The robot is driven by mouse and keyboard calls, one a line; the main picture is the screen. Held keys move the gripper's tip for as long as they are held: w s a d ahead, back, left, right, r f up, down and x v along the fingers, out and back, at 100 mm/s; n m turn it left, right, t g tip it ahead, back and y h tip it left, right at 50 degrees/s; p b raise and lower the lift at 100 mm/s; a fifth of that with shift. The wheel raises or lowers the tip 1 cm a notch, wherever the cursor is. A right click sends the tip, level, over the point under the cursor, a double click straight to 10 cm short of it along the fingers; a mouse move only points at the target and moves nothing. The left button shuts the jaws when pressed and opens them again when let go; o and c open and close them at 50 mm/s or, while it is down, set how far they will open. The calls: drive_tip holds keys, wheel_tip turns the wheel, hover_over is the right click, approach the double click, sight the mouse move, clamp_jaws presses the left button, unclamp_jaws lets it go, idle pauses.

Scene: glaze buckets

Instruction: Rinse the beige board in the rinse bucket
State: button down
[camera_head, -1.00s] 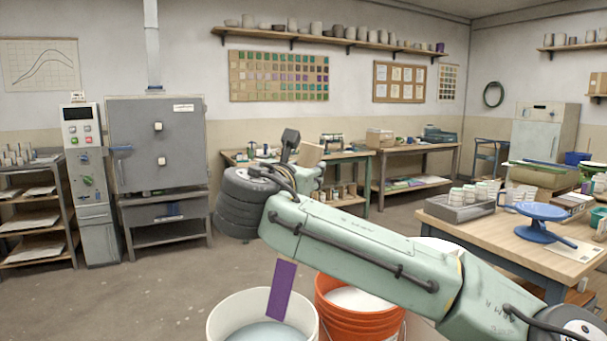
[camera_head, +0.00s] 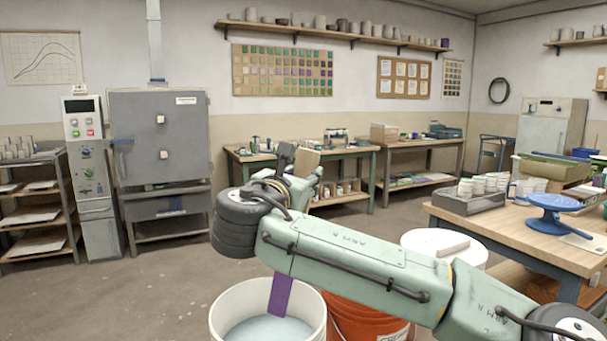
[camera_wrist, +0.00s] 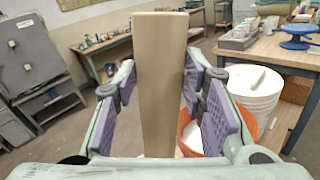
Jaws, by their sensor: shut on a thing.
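The beige board (camera_wrist: 160,75) stands upright between the purple pads of my gripper (camera_wrist: 155,85) in the wrist view, with its far end raised past the pads. My gripper is shut on it. In the head view the board's end (camera_head: 304,163) shows just behind my arm, and the arm hides most of the gripper. A white bucket (camera_head: 217,325) of pale blue-grey liquid, seemingly the rinse bucket, stands at the bottom centre. The board is apart from it, higher in the picture. A purple strip (camera_head: 281,296) slants down over this bucket; its upper end is hidden.
An orange bucket (camera_head: 345,318) stands right of the white one, partly behind my arm. Another white bucket (camera_head: 472,257) has a pale stick across its top. A wooden table (camera_head: 500,218) with cups and a blue turntable (camera_head: 556,203) stands right. Floor at left is clear.

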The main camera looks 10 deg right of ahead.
drive_tip(key=w+a+f+b, duration=0.1)
drive_tip(key=a+f+b, duration=0.1)
drive_tip(key=f+b, duration=0.5)
drive_tip(key=w+a+f+b, duration=0.1)
drive_tip(key=f+b, duration=0.6)
drive_tip(key=f, duration=0.6)
drive_tip(key=shift+a+f, duration=0.2)
drive_tip(key=shift+a, duration=0.2)
idle(0.3)
